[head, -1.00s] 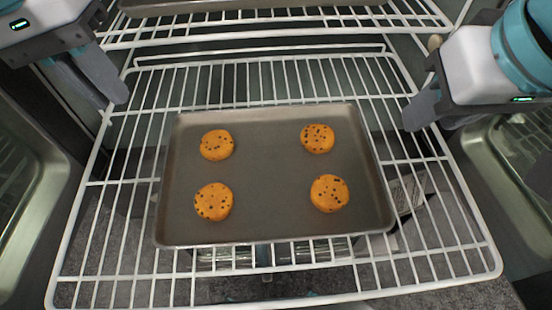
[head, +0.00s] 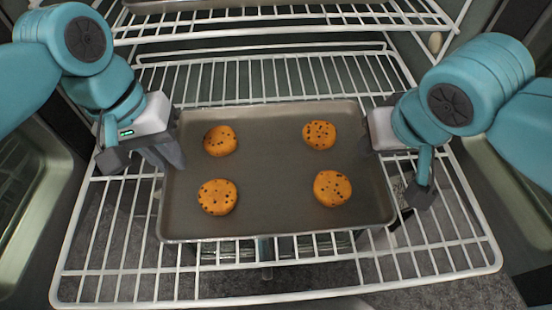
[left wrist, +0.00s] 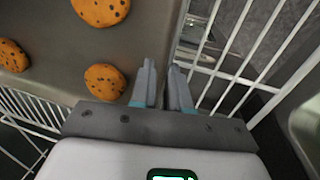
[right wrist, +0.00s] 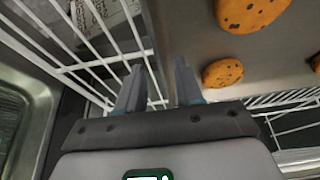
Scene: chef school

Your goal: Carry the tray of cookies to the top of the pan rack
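The grey metal tray (head: 265,180) lies flat on a white wire rack shelf. It holds several orange chocolate-chip cookies, one near each corner (head: 220,140). My left gripper (head: 165,155) is at the tray's left rim. In the left wrist view its fingers (left wrist: 162,80) stand close together with the rim (left wrist: 174,30) between them, apparently shut on it. My right gripper (head: 400,185) is at the tray's right side. In the right wrist view its fingers (right wrist: 157,85) are parted, one on each side of the rim (right wrist: 152,30).
The wire shelf (head: 110,250) extends around the tray, with bare wire in front and behind. Another wire shelf (head: 285,22) with a pan (head: 200,5) is above at the back. Metal pans (head: 25,200) stand at the left side.

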